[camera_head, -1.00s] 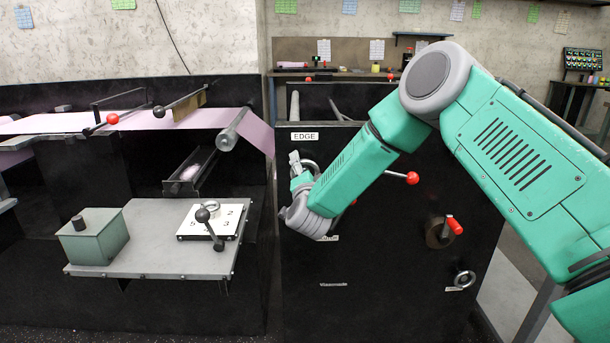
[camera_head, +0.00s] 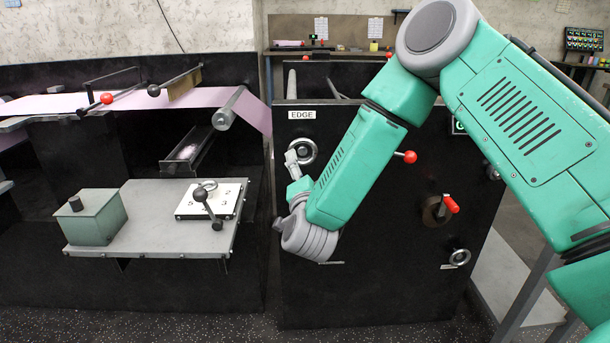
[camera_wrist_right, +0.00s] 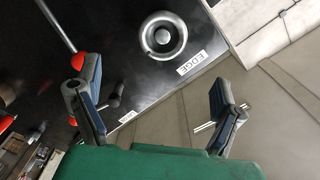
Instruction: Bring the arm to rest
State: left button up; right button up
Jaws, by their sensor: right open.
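My right arm, green and grey, comes in from the right in the head view and bends down to the left. Its gripper (camera_head: 292,160) is small there, just left of a silver ring wheel (camera_head: 303,151) under the EDGE label (camera_head: 302,115). In the right wrist view the two dark fingers of the gripper (camera_wrist_right: 155,100) stand wide apart with nothing between them. The ring wheel (camera_wrist_right: 163,39) shows beyond them, clear of both fingers. My left gripper is not in view.
The black panel (camera_head: 370,260) also carries a red-tipped lever (camera_head: 441,207) and a lower silver ring (camera_head: 460,258). At left, a grey shelf (camera_head: 150,245) holds a greenish box (camera_head: 95,217) and a numbered white plate (camera_head: 190,207) with a crank. Speckled floor (camera_head: 240,322) lies in front.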

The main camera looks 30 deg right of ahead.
dwell(0.4)
jog(key=s+a+f+n+g+y+p, duration=0.25)
jog(key=s+a+f+n+y, duration=0.2)
jog(key=s+f, duration=0.35)
jog(key=s+a+f+n+g+y+p, duration=0.1)
jog(key=s+a+f+n+g+y, duration=0.35)
jog(key=f, duration=0.55)
jog(key=s+f+n+g+p, duration=0.1)
jog(key=s+f+n+g, duration=0.2)
jog(key=s, duration=1)
jog(key=s+f+n+g+p, duration=0.1)
jog(key=s+f+n+g, duration=0.2)
jog(key=s, duration=1)
jog(key=n+g, duration=0.1)
jog(key=n, duration=0.2)
jog(key=shift+f+g+y+p, duration=0.3)
jog(key=shift+f, duration=0.1)
jog(key=shift+w+d, duration=0.1)
jog(key=shift+w, duration=0.05)
